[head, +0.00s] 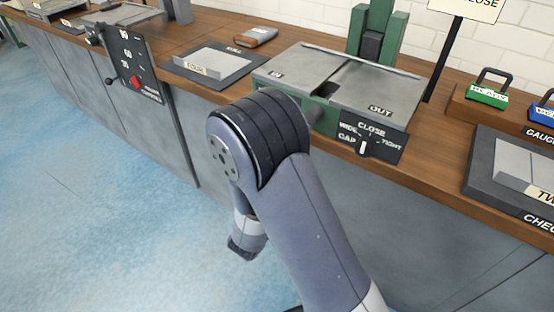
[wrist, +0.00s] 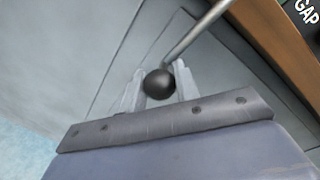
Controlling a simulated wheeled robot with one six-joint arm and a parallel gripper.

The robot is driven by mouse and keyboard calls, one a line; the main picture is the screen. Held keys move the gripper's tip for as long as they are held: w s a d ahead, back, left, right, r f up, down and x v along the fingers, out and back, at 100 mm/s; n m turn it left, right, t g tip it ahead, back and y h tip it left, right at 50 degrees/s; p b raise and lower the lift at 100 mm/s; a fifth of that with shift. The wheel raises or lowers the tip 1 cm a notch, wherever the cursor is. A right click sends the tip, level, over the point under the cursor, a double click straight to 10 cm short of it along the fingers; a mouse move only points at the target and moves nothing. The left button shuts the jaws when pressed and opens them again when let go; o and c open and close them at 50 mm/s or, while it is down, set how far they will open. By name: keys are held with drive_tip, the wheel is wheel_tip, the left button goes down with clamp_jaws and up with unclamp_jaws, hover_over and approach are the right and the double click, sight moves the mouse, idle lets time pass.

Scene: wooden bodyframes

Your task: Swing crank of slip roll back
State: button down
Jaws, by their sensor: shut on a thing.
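In the wrist view, my gripper (wrist: 160,76) is shut around a black ball knob (wrist: 158,85), with one pale finger on each side. The knob sits at the end of a grey metal crank rod (wrist: 199,35) that runs up and to the right out of the picture. In the head view, the slip roll (head: 384,88) is a green machine with a grey top marked IN and OUT. My arm crosses in front of its left side. The crank and my gripper's fingers are hidden there behind my arm.
A dark gap dial panel (head: 385,141) is on the slip roll's front. Grey cabinet fronts stand close behind my gripper. The blue floor (head: 80,210) is clear.

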drive_tip(key=s+d+r+n+g+h+p, duration=0.1)
drive_tip(key=s+d+r+n+p, duration=0.6)
drive_tip(key=s+d+n+p, duration=0.3)
drive_tip(key=shift+d+p, duration=1.4)
drive_tip(key=shift+p, duration=0.05)
drive_tip(key=c, duration=1.1)
unclamp_jaws()
drive_tip(key=v, duration=1)
drive_tip(key=shift+s+a, duration=0.25)
drive_tip(key=shift+a, duration=0.05)
